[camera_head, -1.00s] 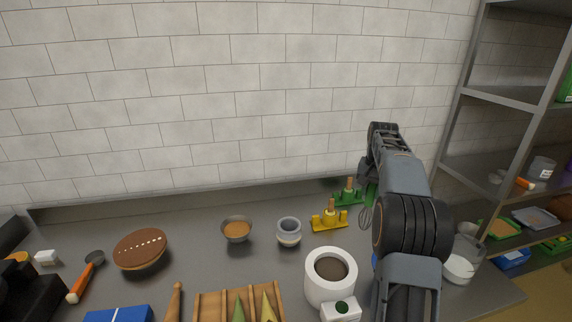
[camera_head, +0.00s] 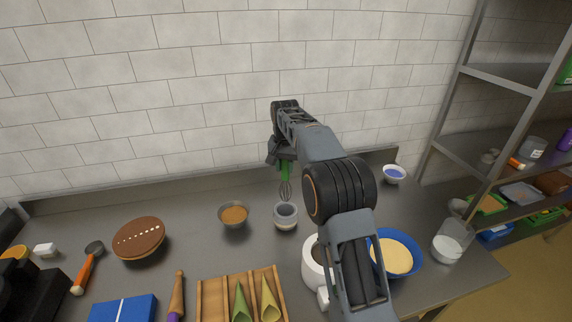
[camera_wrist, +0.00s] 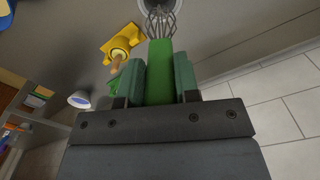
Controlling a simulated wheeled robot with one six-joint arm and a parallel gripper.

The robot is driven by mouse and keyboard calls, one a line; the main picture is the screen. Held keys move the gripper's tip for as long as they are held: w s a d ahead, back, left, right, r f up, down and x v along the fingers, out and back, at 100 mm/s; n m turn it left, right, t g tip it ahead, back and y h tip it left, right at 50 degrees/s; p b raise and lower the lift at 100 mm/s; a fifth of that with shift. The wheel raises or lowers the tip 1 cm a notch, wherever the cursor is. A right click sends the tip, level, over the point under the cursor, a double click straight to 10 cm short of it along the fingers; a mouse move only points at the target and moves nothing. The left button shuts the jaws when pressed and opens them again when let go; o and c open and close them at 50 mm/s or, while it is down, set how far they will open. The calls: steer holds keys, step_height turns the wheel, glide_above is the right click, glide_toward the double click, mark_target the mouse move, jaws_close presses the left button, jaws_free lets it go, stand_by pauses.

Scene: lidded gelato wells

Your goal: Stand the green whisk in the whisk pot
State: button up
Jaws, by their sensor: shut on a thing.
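The green whisk (camera_head: 285,174) hangs upright with its wire loops down, just above the grey whisk pot (camera_head: 285,216) on the counter. My gripper (camera_head: 283,158) is shut on the whisk's green handle. In the wrist view my gripper (camera_wrist: 160,80) has a finger on each side of the green handle (camera_wrist: 159,70), and the wires (camera_wrist: 161,20) point toward the pot (camera_wrist: 165,5) at the top edge. In the head view the loop ends appear at the pot's far rim; I cannot tell whether they are inside the mouth.
A brown-filled bowl (camera_head: 234,213) stands left of the pot. A white round container (camera_head: 313,262) stands in front, partly behind my arm. A blue bowl (camera_head: 412,256) is to the right. A yellow holder (camera_wrist: 122,42) shows in the wrist view. The counter behind the brown-filled bowl is clear.

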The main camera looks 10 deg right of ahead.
mark_target(285, 191)
steer(key=shift+s+a, duration=0.1)
steer(key=shift+s, duration=0.05)
steer(key=shift+s+f+b, duration=0.1)
steer(key=shift+f+b, duration=0.2)
steer(key=shift+f, duration=0.2)
steer(key=shift+f+b, duration=2.8)
steer(key=shift+f, duration=2.15)
steer(key=o, duration=1)
step_height(285, 191, up, 8)
steer(key=p, duration=0.7)
